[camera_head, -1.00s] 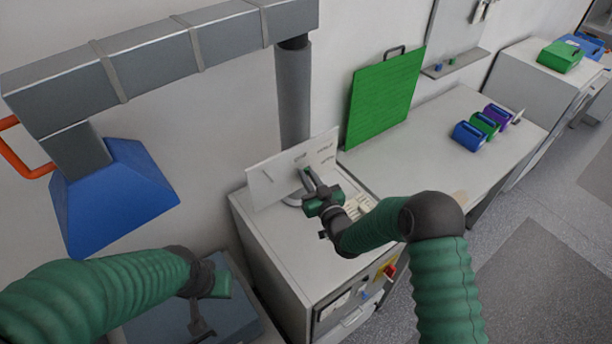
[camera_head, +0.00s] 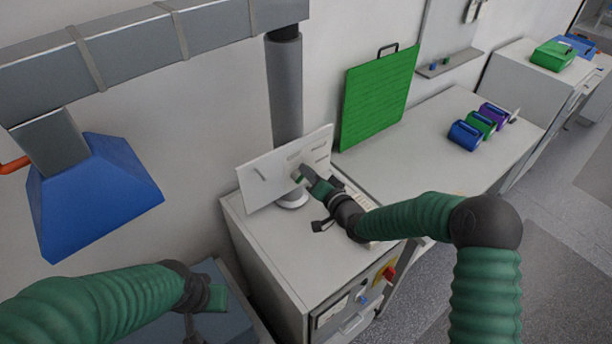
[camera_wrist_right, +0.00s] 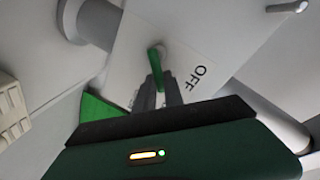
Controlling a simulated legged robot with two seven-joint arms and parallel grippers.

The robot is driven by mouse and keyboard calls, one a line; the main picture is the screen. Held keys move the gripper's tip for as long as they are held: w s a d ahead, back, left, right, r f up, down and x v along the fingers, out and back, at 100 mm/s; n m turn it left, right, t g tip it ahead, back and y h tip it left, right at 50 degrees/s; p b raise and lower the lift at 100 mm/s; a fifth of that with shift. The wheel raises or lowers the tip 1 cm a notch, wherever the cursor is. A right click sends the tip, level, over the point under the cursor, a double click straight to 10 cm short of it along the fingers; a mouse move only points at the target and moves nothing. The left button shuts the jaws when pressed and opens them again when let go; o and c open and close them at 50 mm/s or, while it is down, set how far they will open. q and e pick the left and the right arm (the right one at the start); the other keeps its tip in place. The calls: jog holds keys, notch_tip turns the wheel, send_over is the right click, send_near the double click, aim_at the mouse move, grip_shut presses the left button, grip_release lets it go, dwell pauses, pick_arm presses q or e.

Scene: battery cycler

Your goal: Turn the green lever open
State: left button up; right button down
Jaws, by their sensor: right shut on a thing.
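The green lever (camera_wrist_right: 155,62) shows in the right wrist view, sticking out from a white panel (camera_wrist_right: 195,45) beside a printed "OFF" label. My right gripper (camera_wrist_right: 158,88) is shut on the lever, with its fingers on either side of it. In the head view the panel (camera_head: 262,182) stands tilted on a round base on a white cabinet, and my right gripper (camera_head: 303,174) reaches its face. The lever is mostly hidden there. My left gripper (camera_head: 190,328) hangs at the lower left, away from the panel; its fingers are too dark to read.
A blue hood (camera_head: 95,195) hangs at the left from a grey duct, near my left arm. A grey pipe (camera_head: 285,90) rises behind the panel. A green board (camera_head: 378,98) leans on the wall. Coloured boxes (camera_head: 480,124) stand on the bench to the right.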

jog(key=shift+w+d+f+m+g+y+b, duration=0.1)
jog(key=shift+d+f+m+g+y+b, duration=0.25)
jog(key=shift+m, duration=0.8)
jog(key=shift+w+f+m+g+y+b, duration=0.1)
jog(key=shift+f+m+g+b, duration=0.15)
jog(key=shift+f+m, duration=0.6)
jog(key=shift+w+d+f+m+g+y+b, duration=0.1)
jog(key=shift+d+f+m+g+y+b, duration=0.15)
jog(key=shift+m, duration=1.15)
jog(key=shift+s+a, duration=0.1)
jog(key=c, duration=1.5)
grip_release()
jog(key=shift+o, duration=0.2)
jog(key=shift+d+r, duration=0.15)
jog(key=shift+d, duration=0.05)
jog(key=b+v, duration=0.2)
jog(key=v, duration=1.4)
jog(key=shift+s+d, duration=0.3)
